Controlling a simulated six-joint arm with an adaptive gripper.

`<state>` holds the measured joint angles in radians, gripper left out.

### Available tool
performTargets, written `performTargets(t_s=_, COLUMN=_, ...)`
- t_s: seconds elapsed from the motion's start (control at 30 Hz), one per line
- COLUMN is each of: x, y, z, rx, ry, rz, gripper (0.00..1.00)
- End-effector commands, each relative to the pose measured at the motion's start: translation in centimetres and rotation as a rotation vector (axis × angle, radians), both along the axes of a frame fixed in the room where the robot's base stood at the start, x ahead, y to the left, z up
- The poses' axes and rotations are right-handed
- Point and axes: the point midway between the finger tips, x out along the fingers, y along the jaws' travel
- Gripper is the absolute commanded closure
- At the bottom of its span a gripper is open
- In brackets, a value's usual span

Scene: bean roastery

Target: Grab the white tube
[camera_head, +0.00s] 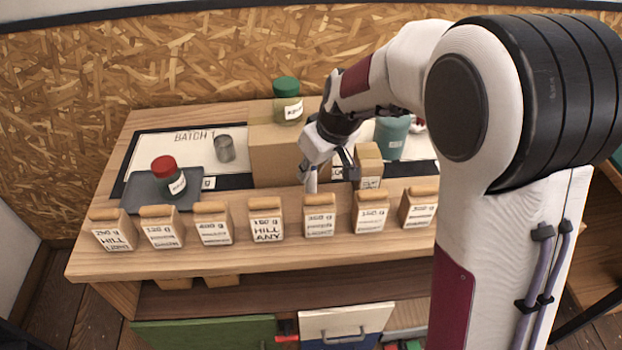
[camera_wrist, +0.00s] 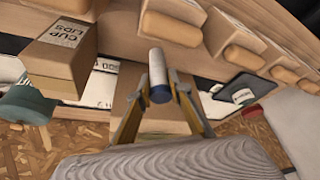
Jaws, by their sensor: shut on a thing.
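The white tube (camera_wrist: 158,72) has a dark blue end and sits between the two fingers of my gripper (camera_wrist: 157,88) in the wrist view. My gripper is shut on it. In the head view the tube (camera_head: 311,181) shows as a short pale piece under my gripper (camera_head: 322,170), in front of the cardboard box and behind the row of bags. It looks roughly upright there. Whether its lower end touches the counter, I cannot tell.
Several labelled bags (camera_head: 267,221) line the counter's front edge. A cardboard box (camera_head: 270,160) bears a green-lidded jar (camera_head: 287,104). A small carton (camera_head: 368,165) and teal container (camera_head: 391,138) stand right. A dark tray (camera_head: 146,193) holds a red-lidded jar (camera_head: 168,174); a grey cup (camera_head: 224,148) is nearby.

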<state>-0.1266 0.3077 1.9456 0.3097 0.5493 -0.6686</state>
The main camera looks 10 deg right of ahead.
Motion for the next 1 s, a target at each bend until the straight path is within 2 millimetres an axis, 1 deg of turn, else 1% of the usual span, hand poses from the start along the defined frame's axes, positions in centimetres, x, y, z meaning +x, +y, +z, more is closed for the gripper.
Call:
performTargets(t_s=0.03, x=0.1, y=0.0, z=0.9, rx=0.001, ry=-0.004, rz=0.0, gripper=0.95)
performTargets(t_s=0.1, x=0.1, y=0.0, z=1.9, rx=0.001, ry=-0.004, rz=0.0, gripper=0.95)
performTargets(t_s=0.2, x=0.1, y=0.0, z=3.0, rx=0.001, ry=-0.003, rz=0.0, gripper=0.95)
performTargets(t_s=0.33, x=0.1, y=0.0, z=4.1, rx=0.001, ry=-0.001, rz=-0.001, gripper=0.95)
performTargets(t_s=0.5, x=0.0, y=0.0, z=4.6, rx=0.001, ry=0.002, rz=-0.001, gripper=0.95)
performTargets(t_s=1.0, x=0.0, y=0.0, z=4.6, rx=0.001, ry=0.001, rz=-0.001, gripper=0.95)
